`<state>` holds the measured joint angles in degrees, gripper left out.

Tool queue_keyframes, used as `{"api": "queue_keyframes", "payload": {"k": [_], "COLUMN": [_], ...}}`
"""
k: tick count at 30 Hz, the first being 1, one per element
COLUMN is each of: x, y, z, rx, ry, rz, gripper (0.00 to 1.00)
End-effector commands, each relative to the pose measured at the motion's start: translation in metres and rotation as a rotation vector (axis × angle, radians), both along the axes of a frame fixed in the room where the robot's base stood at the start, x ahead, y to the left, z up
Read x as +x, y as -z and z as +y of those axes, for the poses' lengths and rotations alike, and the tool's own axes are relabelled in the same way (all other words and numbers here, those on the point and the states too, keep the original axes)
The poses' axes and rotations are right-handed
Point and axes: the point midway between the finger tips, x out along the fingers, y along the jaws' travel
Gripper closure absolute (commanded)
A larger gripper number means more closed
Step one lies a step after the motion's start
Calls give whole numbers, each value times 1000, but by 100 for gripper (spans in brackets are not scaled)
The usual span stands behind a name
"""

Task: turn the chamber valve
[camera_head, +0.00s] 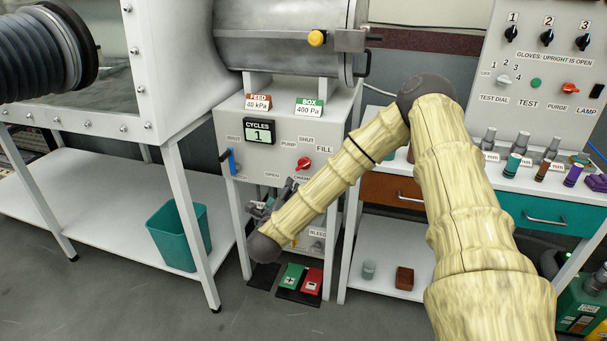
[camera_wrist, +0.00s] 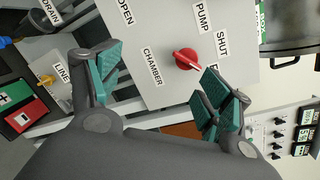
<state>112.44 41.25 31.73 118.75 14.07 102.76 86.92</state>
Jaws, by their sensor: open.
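The chamber valve is a red knob (camera_head: 303,163) on the light grey front panel under the metal chamber, with PUMP, SHUT and FILL labels around it. In the wrist view the red knob (camera_wrist: 186,60) shows just beyond my fingertips, nearer the right finger. Its handle slants toward the label partly hidden by that finger. My gripper (camera_wrist: 163,82) is open and empty, with teal pads spread wide, and I see no contact with the knob. In the head view my gripper (camera_head: 270,205) is partly hidden by my forearm, below and left of the knob.
A blue lever (camera_head: 231,161) is at the panel's left. FEED (camera_head: 258,101) and BOX (camera_head: 309,107) displays stand on top, above a CYCLES counter (camera_head: 260,131) reading 1. Green (camera_head: 292,276) and red (camera_head: 312,282) pedals lie on the floor. A teal bin (camera_head: 180,235) stands left.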

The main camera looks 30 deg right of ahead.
Motion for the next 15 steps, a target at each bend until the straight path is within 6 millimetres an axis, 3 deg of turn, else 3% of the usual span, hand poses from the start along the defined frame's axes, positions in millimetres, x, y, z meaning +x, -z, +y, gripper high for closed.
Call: {"api": "queue_keyframes", "payload": {"k": [3,6,15], "x": [1,2,19], "y": [-18,-28,-32], "z": [-26,-36,-61], "rx": [60,84,90], "ry": [95,133,145], "rz": [-123,-176,-194], "gripper": [21,21,21]}}
